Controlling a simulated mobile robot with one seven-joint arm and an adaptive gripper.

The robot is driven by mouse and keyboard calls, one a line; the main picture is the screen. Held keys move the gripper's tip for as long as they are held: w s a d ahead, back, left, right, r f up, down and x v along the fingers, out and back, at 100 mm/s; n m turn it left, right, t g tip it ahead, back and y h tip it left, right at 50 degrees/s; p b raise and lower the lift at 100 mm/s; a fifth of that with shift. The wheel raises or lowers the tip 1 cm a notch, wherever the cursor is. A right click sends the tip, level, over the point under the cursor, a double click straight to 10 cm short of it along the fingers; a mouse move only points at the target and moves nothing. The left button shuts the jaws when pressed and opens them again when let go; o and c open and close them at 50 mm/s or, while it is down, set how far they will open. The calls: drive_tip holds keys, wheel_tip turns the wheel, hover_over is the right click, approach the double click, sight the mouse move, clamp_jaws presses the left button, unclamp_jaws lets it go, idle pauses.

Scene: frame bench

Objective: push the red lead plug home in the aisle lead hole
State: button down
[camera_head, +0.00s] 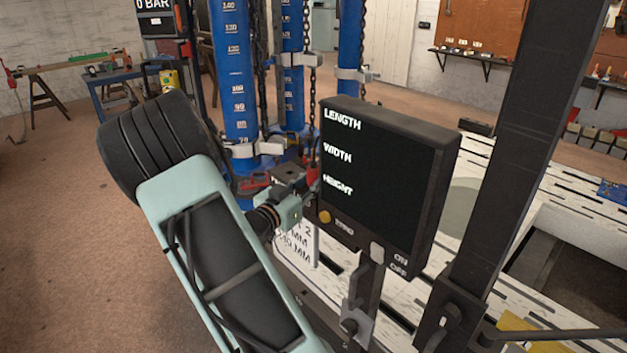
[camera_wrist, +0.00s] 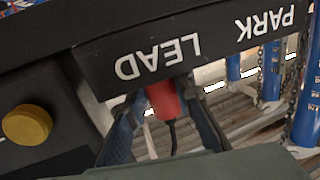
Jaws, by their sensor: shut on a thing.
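The red lead plug (camera_wrist: 165,100) stands between my gripper's fingers in the wrist view, with a dark cable running from its lower end. My gripper (camera_wrist: 164,95) is shut on it. The plug's upper end meets the lower edge of the black strip with the upside-down LEAD label (camera_wrist: 158,60). The hole is hidden, so I cannot tell how deep the plug sits. In the head view my gripper (camera_head: 298,194) is beside the lower left edge of the black display box (camera_head: 385,185).
A PARK label (camera_wrist: 265,22) is on the same strip. A yellow knob (camera_wrist: 27,125) lies left of the plug; it also shows in the head view (camera_head: 325,217). Blue columns (camera_head: 236,75) with hanging chains stand behind. A dark upright post (camera_head: 515,130) stands right of the box.

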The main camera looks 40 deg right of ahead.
drive_tip(key=shift+f, duration=0.4)
drive_tip(key=c, duration=1.6)
unclamp_jaws()
drive_tip(key=v, duration=1.2)
drive_tip(key=shift+w+r, duration=0.1)
